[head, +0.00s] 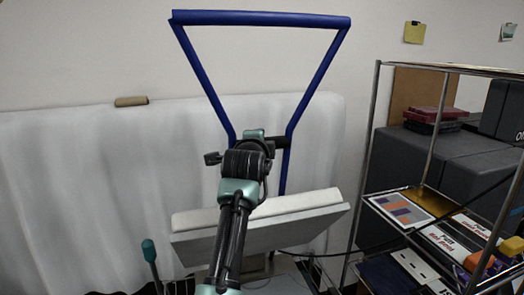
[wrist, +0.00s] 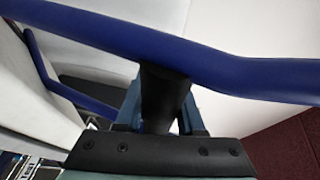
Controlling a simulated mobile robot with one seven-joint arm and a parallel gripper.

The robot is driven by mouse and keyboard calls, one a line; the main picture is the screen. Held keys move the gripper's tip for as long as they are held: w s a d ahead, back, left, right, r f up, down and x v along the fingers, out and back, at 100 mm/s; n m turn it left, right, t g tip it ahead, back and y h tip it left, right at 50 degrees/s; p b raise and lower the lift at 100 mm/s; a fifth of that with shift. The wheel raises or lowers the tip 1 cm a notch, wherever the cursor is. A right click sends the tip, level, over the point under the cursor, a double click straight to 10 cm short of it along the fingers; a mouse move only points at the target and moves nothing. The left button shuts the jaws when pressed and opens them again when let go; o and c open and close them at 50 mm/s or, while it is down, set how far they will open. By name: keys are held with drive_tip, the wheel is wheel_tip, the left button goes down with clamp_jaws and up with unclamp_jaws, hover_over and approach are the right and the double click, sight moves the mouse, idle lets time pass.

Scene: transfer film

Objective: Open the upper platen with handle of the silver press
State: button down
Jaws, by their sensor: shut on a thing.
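The silver press's upper platen (head: 310,225) is a pale slab with a grey front edge. It shows tilted behind my arm in the head view. A blue tubular handle frame (head: 262,19) rises above it, wide at the top and narrowing downward. In the wrist view a blue bar (wrist: 225,68) crosses in front of my gripper. My gripper (head: 256,134) is at the frame's lower part, its fingers on either side of a black grip (wrist: 165,97) joined to the blue bar. It is shut on that grip. My arm hides the platen's middle and most of the press's lower part.
A metal rack (head: 373,140) with dark boxes (head: 440,160) and colourful packs (head: 402,208) stands close on the right. A white draped sheet (head: 90,190) is behind, with a brown roll (head: 131,101) at its top. A teal-topped lever (head: 149,250) stands at lower left.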

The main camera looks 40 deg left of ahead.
drive_tip(key=shift+a+f, duration=0.35)
drive_tip(key=shift+f, duration=0.3)
drive_tip(key=c, duration=0.8)
unclamp_jaws()
drive_tip(key=shift+o, duration=1.4)
drive_tip(key=shift+w, duration=0.1)
drive_tip(key=shift+w+a, duration=0.1)
drive_tip(key=shift+a, duration=0.05)
drive_tip(key=shift+r, duration=0.25)
drive_tip(key=shift+d, duration=0.2)
